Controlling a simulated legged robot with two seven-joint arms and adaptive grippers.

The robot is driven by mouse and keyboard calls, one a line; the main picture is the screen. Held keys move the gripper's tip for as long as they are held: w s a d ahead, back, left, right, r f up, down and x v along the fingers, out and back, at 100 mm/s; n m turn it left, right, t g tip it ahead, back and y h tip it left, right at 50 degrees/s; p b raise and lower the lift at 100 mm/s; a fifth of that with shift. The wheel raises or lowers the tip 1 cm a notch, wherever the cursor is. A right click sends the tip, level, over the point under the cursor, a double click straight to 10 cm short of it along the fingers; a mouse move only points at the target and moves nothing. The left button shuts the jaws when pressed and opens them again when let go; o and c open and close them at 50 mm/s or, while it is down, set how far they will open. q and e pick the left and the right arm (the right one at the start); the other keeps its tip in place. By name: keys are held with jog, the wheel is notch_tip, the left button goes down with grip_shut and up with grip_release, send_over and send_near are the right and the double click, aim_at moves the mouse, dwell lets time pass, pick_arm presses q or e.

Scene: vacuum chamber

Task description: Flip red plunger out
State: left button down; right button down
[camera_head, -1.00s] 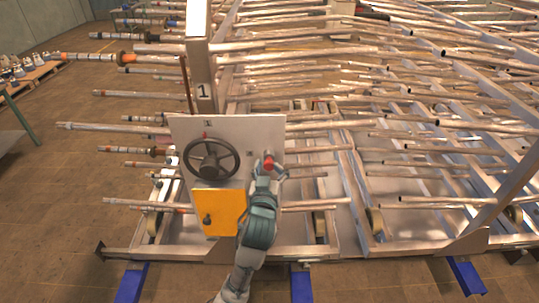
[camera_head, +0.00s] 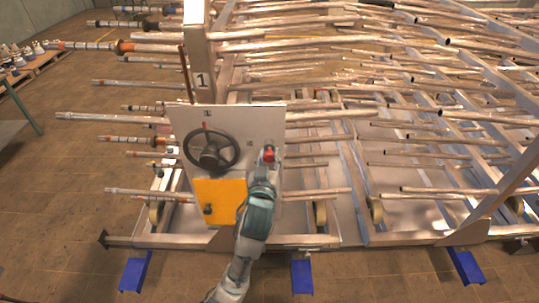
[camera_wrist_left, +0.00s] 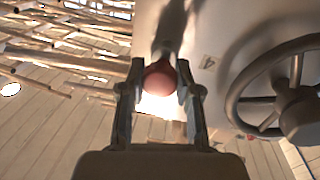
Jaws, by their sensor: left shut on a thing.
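The red plunger (camera_head: 269,155) sticks out at the right side of a pale upright panel (camera_head: 235,125). In the left wrist view its rounded red end (camera_wrist_left: 160,78) sits between the two fingers, with a grey shaft behind it. My left gripper (camera_head: 267,160) is shut on the plunger, its arm coming up from below. The fingers also show in the left wrist view (camera_wrist_left: 159,88), one on each side of the red end. My right gripper is not in view.
A dark handwheel (camera_head: 210,150) is on the panel left of the plunger, also close by in the left wrist view (camera_wrist_left: 285,95). A yellow plate (camera_head: 222,200) with a dark knob is below it. Metal frames and many pipes (camera_head: 400,110) fill the right and back.

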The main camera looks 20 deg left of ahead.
pick_arm(q)
jog(key=shift+s+d+f, duration=0.1)
jog(key=shift+s+f, duration=0.1)
jog(key=shift+s, duration=0.3)
jog(key=shift+s+d, duration=0.1)
jog(key=shift+s, duration=0.25)
jog(key=shift+d, duration=0.15)
jog(key=c, duration=0.8)
grip_release()
jog(key=shift+w, duration=0.15)
jog(key=shift+r, duration=0.1)
jog(key=s, duration=0.5)
jog(key=s+d, duration=0.1)
jog(key=s, duration=0.1)
jog(key=shift+s, duration=0.2)
